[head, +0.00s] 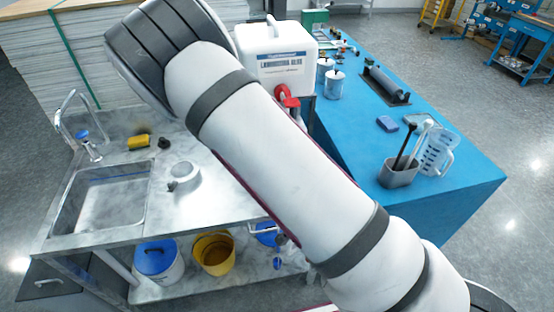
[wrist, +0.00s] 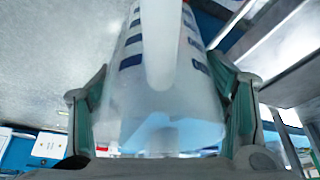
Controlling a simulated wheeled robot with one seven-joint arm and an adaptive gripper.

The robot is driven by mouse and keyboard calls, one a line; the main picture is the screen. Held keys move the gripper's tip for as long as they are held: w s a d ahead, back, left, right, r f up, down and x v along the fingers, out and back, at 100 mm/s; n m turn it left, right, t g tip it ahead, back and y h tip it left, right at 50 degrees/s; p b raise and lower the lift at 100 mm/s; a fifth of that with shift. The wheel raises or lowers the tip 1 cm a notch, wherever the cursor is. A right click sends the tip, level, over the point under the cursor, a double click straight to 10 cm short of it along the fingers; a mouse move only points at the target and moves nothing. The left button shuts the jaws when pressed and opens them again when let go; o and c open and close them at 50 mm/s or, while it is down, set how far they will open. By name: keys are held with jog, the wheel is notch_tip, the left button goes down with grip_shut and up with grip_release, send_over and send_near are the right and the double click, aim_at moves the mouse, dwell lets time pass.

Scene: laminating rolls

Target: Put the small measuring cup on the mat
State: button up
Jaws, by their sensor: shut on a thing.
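The gripper and this cup do not show in the head view, where my arm crosses the middle. A larger clear measuring jug (head: 436,152) with blue markings stands on the blue table at the right. I cannot make out the mat for certain; a dark flat rectangle (head: 376,92) lies under a roller on the blue table.
The blue table (head: 345,150) also bears a grey holder (head: 397,173) with utensils, a blue block (head: 387,123) and lidded pots (head: 333,84). A steel counter with a sink (head: 100,205) and a white round object (head: 184,176) is at left. A white canister (head: 275,55) stands behind my arm.

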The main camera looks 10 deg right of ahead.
jog(key=w+b, duration=1)
jog(key=w, duration=1.7)
jog(key=shift+w+f+b, duration=0.1)
jog(key=shift+f+b, duration=0.05)
jog(key=shift+b, duration=0.2)
jog(key=w+b, duration=0.3)
jog(key=w, duration=0.2)
jog(key=shift+w, duration=0.1)
jog(key=o, duration=1.2)
jog(key=v, duration=0.6)
jog(key=b+v, duration=0.1)
jog(key=v, duration=0.5)
jog(key=shift+s+a, duration=0.1)
jog(key=shift+s, duration=0.15)
